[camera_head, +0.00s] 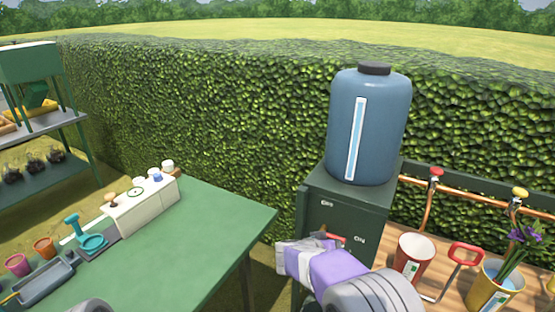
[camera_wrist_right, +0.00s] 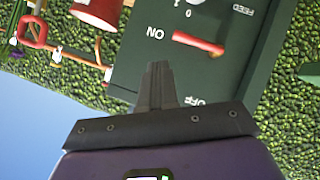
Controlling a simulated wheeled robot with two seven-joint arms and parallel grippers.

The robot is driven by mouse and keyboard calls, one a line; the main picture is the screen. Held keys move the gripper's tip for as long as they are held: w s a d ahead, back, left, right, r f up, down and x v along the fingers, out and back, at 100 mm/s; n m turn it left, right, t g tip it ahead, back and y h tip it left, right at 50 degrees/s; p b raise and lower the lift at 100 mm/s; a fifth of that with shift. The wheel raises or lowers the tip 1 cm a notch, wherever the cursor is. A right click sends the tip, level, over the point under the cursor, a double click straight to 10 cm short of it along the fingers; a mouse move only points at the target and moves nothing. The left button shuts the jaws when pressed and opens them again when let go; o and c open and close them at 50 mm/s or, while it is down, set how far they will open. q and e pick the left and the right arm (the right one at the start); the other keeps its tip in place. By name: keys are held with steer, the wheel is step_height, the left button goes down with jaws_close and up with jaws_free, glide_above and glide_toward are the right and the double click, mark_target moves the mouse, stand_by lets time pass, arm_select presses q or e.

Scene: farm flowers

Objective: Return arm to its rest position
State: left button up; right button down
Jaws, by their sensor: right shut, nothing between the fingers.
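My right gripper (camera_head: 281,256) is in front of the dark green cabinet under the blue tank. Its purple body and grey arm come in from the bottom. In the right wrist view the gripper (camera_wrist_right: 158,68) has its two dark fingers together, with nothing between them. The fingers point at the cabinet panel (camera_wrist_right: 135,50), which has white ON, OFF and FEED marks and a red lever (camera_wrist_right: 198,42). The lever (camera_head: 328,237) shows just above the gripper in the head view, apart from the fingertips. A grey rounded part of mine shows at the bottom left; my left gripper is not seen.
The blue tank (camera_head: 370,125) stands on the cabinet (camera_head: 335,205). A red bucket (camera_head: 413,257) and a yellow bucket with purple flowers (camera_head: 495,288) stand on the wooden bench at right. A green table (camera_head: 215,225) with tools and pots is at left. A hedge stands behind.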

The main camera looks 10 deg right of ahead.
steer(key=s+a+f+n+g+y+p, duration=0.2)
steer(key=s+a+f+g+y, duration=0.15)
steer(key=s+f, duration=0.5)
steer(key=s+a+f+n+g+y+p, duration=0.1)
steer(key=s+a+f+g+y+p, duration=0.25)
steer(key=f, duration=0.85)
steer(key=s+a+f+y+p, duration=0.2)
steer(key=s+a+y, duration=0.1)
steer(key=s, duration=0.5)
steer(key=s+a+f+m+y+p, duration=0.1)
steer(key=s+a+y, duration=0.3)
steer(key=s, duration=0.4)
steer(key=shift+a+f+t+p, duration=0.35)
steer(key=shift+a+f+t, duration=0.1)
steer(key=shift+a, duration=0.45)
